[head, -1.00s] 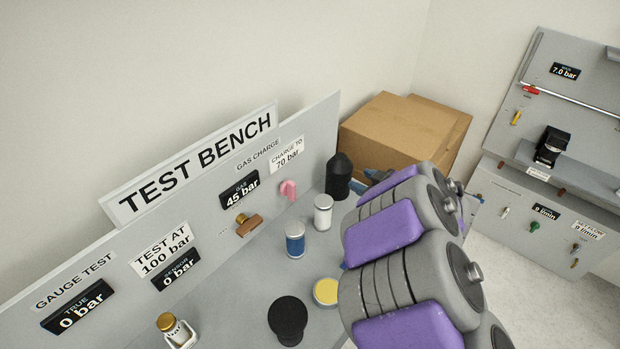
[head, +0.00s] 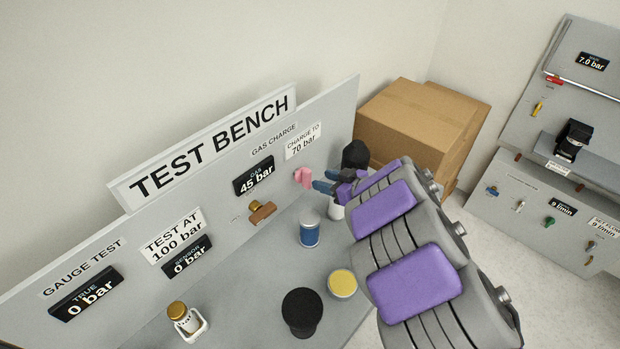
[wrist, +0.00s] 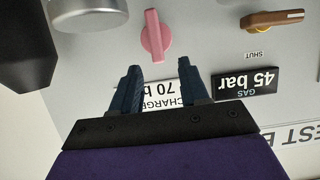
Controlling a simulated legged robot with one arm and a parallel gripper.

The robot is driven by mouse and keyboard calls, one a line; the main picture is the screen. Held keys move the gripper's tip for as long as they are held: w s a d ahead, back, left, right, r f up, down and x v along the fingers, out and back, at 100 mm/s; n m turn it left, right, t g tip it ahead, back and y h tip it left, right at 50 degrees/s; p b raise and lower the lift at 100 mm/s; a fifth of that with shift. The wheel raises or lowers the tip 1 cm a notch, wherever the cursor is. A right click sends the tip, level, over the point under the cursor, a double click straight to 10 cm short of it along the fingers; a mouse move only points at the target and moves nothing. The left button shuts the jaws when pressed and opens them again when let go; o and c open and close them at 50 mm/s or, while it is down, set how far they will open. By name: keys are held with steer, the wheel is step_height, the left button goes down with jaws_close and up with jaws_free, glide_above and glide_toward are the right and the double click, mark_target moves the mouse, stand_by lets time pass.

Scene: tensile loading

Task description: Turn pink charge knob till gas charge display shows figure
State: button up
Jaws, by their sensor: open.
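The pink charge knob (head: 304,177) sits on the grey test bench panel, and it also shows in the wrist view (wrist: 155,36). The gas charge display (head: 254,176) reads 45 bar; it shows upside down in the wrist view (wrist: 246,82). The label above the knob (head: 304,141) says charge to 70 bar. My gripper (head: 322,180) is open and empty, close to the knob on its right in the head view. In the wrist view the two dark blue fingers (wrist: 160,72) point toward the knob, which lies just beyond their tips.
A brown-handled valve (head: 262,212) marked shut is left of the knob. A black bottle (head: 355,155), a mostly hidden white-topped cylinder (head: 336,211), a blue can (head: 309,231), a yellow-topped can (head: 342,284) and a black round object (head: 301,312) stand on the bench.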

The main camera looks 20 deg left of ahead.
mark_target(310, 176)
steer(key=x, duration=0.2)
steer(key=b+x, duration=0.1)
steer(key=x, duration=0.1)
steer(key=shift+w+d+f, duration=0.1)
steer(key=shift+w+f, duration=0.1)
steer(key=shift+w, duration=0.15)
steer(key=shift+x, duration=1.15)
steer(key=shift+s+d+r, duration=0.15)
steer(key=shift+d+r, duration=0.1)
steer(key=shift+d, duration=0.05)
steer(key=c, duration=0.5)
jaws_close()
